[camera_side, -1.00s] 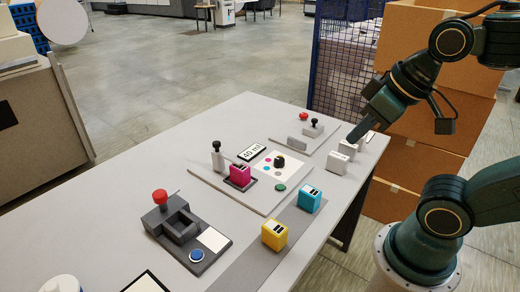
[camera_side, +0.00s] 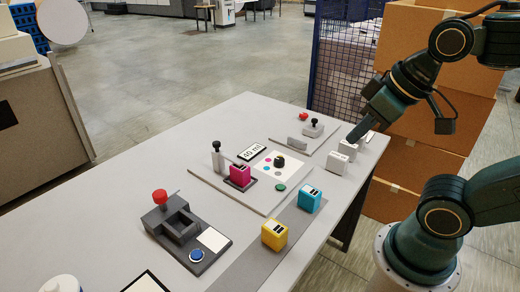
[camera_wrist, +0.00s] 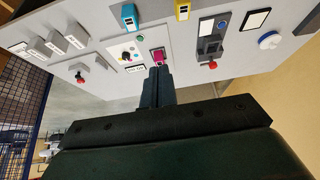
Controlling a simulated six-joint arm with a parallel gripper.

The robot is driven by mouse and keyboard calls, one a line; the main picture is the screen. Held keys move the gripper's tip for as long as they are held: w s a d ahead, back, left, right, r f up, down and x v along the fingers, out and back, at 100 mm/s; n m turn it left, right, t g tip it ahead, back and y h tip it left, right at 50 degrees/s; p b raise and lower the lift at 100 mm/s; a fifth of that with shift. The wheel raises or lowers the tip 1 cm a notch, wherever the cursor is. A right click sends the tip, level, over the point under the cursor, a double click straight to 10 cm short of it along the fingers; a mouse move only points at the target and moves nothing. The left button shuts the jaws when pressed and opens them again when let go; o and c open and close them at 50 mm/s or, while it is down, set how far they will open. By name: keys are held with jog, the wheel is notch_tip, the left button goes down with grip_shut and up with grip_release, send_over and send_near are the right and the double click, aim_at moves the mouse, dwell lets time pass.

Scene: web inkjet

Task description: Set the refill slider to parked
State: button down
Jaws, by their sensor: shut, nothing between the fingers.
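A second black-knobbed handle (camera_side: 216,150) stands upright on the middle panel, beside the magenta cartridge (camera_side: 239,175). No label shows which handle is the refill slider. My gripper (camera_side: 351,139) is shut and empty, pointing down near the white blocks, right of the far panel's handle. In the wrist view the shut fingers (camera_wrist: 158,71) overlap the area near the magenta cartridge.
White blocks (camera_side: 338,163) stand at the right edge. Cyan (camera_side: 309,199) and yellow (camera_side: 274,234) cartridges sit in front. A red-knobbed lever (camera_side: 160,197) stands left.

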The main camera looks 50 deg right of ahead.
jog(key=c, duration=2.1)
grip_release()
jog(key=o, duration=0.7)
jog(key=shift+w+r, duration=0.15)
jog(key=shift+o, duration=1.1)
jog(key=shift+w+r, duration=0.2)
jog(key=w+d+r+n+g, duration=0.1)
jog(key=w+r, duration=0.2)
jog(key=w, duration=0.8)
jog(key=w+r+g, duration=0.2)
jog(key=w+r, duration=0.2)
jog(key=w, duration=0.7)
jog(key=w+d+f+n+g, duration=0.1)
jog(key=w+f, duration=0.6)
jog(key=w, duration=0.3)
jog(key=w+d+f+n+g, duration=0.1)
jog(key=w+d+f, duration=0.1)
jog(key=w+f, duration=0.5)
jog(key=w, duration=0.3)
jog(key=shift+w+g, duration=0.2)
jog(key=shift+g, duration=0.1)
jog(key=shift+f, duration=0.2)
